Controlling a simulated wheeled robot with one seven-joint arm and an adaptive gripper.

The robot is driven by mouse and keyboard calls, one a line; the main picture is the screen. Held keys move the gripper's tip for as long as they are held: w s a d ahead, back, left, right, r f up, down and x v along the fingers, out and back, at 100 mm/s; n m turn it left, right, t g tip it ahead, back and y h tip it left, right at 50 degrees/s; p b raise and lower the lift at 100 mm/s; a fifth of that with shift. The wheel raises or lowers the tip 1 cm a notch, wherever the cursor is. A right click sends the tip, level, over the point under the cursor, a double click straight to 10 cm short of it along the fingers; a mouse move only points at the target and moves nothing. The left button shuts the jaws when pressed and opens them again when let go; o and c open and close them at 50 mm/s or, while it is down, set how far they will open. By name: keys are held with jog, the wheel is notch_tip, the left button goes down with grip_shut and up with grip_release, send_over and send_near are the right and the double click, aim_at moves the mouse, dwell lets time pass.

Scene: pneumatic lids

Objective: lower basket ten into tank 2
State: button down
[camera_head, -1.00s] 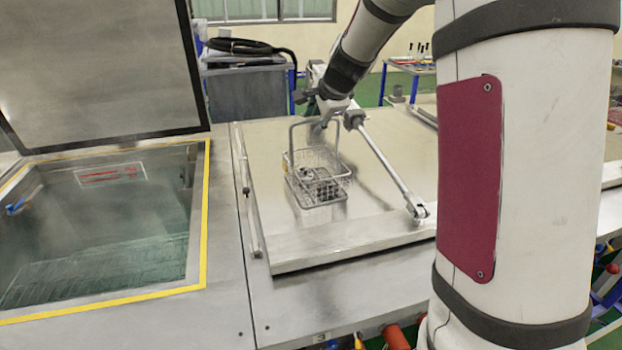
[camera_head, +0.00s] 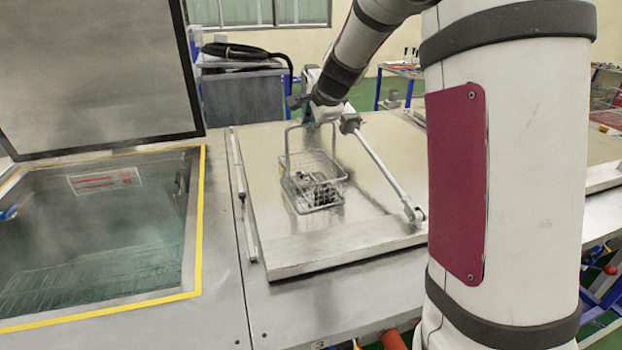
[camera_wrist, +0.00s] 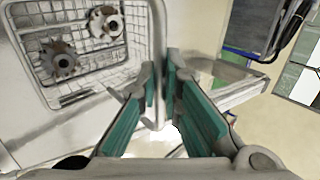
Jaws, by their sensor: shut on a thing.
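My gripper (camera_head: 322,115) is shut on the tall handle of a wire basket (camera_head: 318,168) in the head view. The basket hangs upright over the closed metal lid (camera_head: 285,238); its height above the lid is hard to tell. In the wrist view my gripper's green fingers (camera_wrist: 170,82) close around the handle bar, and the basket (camera_wrist: 98,72) at upper left holds toothed metal parts (camera_wrist: 60,60). At left in the head view is an open tank (camera_head: 95,235) with a yellow rim and cloudy liquid. No number shows on it, and no number shows on the basket.
The open tank's raised lid (camera_head: 95,75) stands behind it. A rod and hinge (camera_head: 392,180) lie right of the basket on the closed lid, and a bar handle (camera_head: 243,200) runs along its left edge.

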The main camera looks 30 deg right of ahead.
jog(key=shift+r+p, duration=1.1)
jog(key=shift+r, duration=0.4)
